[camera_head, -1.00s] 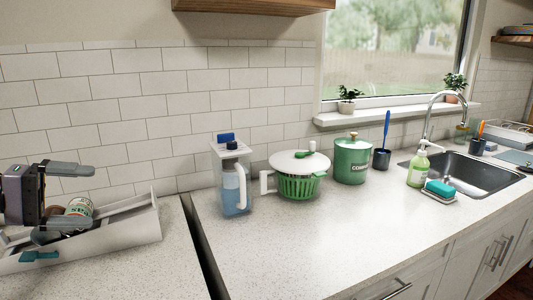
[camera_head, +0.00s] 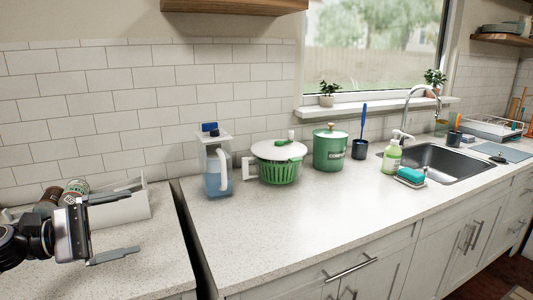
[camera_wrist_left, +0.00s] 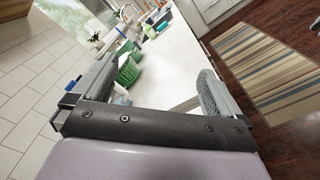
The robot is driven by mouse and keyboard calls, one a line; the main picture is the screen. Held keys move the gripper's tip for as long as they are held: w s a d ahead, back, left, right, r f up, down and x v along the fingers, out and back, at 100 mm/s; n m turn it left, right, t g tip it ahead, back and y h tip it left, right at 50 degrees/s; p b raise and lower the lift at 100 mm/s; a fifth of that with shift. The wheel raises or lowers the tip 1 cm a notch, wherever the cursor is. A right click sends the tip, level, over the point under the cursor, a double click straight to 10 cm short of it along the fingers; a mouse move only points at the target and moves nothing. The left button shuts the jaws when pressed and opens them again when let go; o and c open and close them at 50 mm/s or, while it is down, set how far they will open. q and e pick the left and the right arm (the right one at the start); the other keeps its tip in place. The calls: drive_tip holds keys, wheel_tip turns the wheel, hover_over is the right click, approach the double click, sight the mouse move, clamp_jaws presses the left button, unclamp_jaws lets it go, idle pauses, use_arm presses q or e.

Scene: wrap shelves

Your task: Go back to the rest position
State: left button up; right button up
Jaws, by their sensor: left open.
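My left gripper (camera_head: 112,227) is at the left of the head view, in front of a white rack and above the left counter's front part. Its two fingers are spread wide with nothing between them. In the left wrist view the fingers (camera_wrist_left: 146,88) stand apart, and the counter with the green containers shows between them at a distance. My right gripper is not in view.
The white rack (camera_head: 128,205) holds spice jars (camera_head: 76,188). A water pitcher (camera_head: 216,172), green spinner (camera_head: 278,170), green canister (camera_head: 330,150), soap bottle (camera_head: 392,155) and sink (camera_head: 450,163) line the right counter. A dark gap (camera_head: 190,240) splits the counters. The right counter's front is clear.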

use_arm(q)
drive_tip(key=s+d+f+n+t+y+b, duration=0.1)
drive_tip(key=s+d+f+n+t+y, duration=0.15)
drive_tip(key=f+n, duration=0.65)
drive_tip(key=s+d+f+n+t+y, duration=0.1)
drive_tip(key=d+f+n+t+y, duration=0.2)
drive_tip(key=n, duration=0.9)
drive_tip(key=s+d+f+n+t+y+b, duration=0.1)
drive_tip(key=s+f+n+t, duration=0.15)
drive_tip(key=f+n, duration=0.7)
drive_tip(key=s+d+f+n+g+y+b, duration=0.1)
drive_tip(key=s+f+n+g+y, duration=0.4)
drive_tip(key=s+f+n, duration=1.2)
drive_tip(key=s+n+y, duration=0.1)
drive_tip(key=n+y, duration=0.1)
drive_tip(key=n, duration=0.7)
drive_tip(key=shift+d+f+g+b, duration=0.15)
drive_tip(key=shift+f+g+b, duration=0.15)
drive_tip(key=shift+f+g, duration=0.1)
